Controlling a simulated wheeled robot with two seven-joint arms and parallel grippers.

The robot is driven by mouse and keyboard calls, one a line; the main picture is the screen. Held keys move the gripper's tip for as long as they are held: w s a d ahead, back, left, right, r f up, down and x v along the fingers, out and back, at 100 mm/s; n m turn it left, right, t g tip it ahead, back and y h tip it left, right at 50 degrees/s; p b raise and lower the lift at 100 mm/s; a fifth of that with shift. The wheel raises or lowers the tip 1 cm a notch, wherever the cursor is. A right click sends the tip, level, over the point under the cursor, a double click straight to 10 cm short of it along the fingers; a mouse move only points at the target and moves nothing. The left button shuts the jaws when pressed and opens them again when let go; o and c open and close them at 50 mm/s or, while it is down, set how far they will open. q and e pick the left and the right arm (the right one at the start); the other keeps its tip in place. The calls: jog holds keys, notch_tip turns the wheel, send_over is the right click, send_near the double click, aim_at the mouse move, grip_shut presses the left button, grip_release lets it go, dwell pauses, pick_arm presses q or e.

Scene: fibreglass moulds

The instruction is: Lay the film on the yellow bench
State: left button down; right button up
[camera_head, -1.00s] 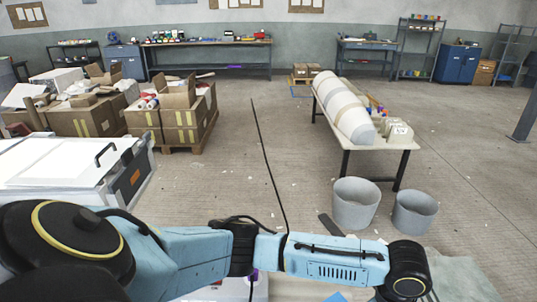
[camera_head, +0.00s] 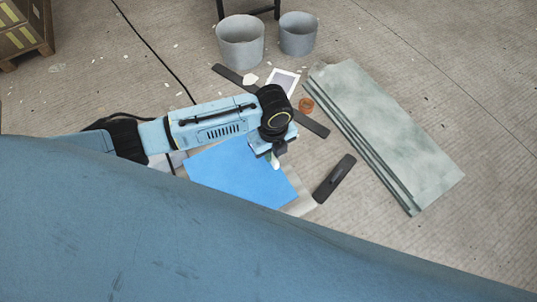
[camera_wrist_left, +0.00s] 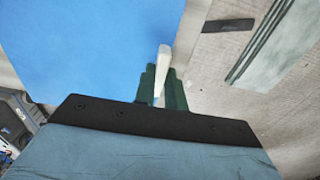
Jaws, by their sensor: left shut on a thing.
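My left gripper (camera_head: 275,158) is over the right part of a flat blue sheet (camera_head: 235,172). In the left wrist view, its green fingers (camera_wrist_left: 161,84) are shut on a slim white piece (camera_wrist_left: 162,60), which sticks up between them. The blue sheet also fills the upper left of that view (camera_wrist_left: 75,45). It lies on a pale surface (camera_head: 303,206). I cannot tell whether the film is the blue sheet or the white piece. No yellow bench can be made out. My right gripper is not in view.
Stacked greenish boards (camera_head: 390,130) lie at right on the floor. A dark bar (camera_head: 335,178), an orange-brown ring (camera_head: 306,104) and a white framed sheet (camera_head: 283,82) are near my gripper. Two grey buckets (camera_head: 240,42) (camera_head: 298,34) stand beyond. Floor at far right is clear.

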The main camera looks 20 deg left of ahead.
pick_arm(q)
jog(key=shift+f+b, duration=0.45)
jog(key=shift+f, duration=1.8)
jog(key=shift+f, duration=0.15)
jog(key=c, duration=1.5)
grip_release()
jog(key=shift+o, duration=0.2)
notch_tip(320, 180, up, 12)
jog(key=p, duration=0.2)
jog(key=shift+r+p, duration=0.2)
jog(key=shift+p, duration=0.1)
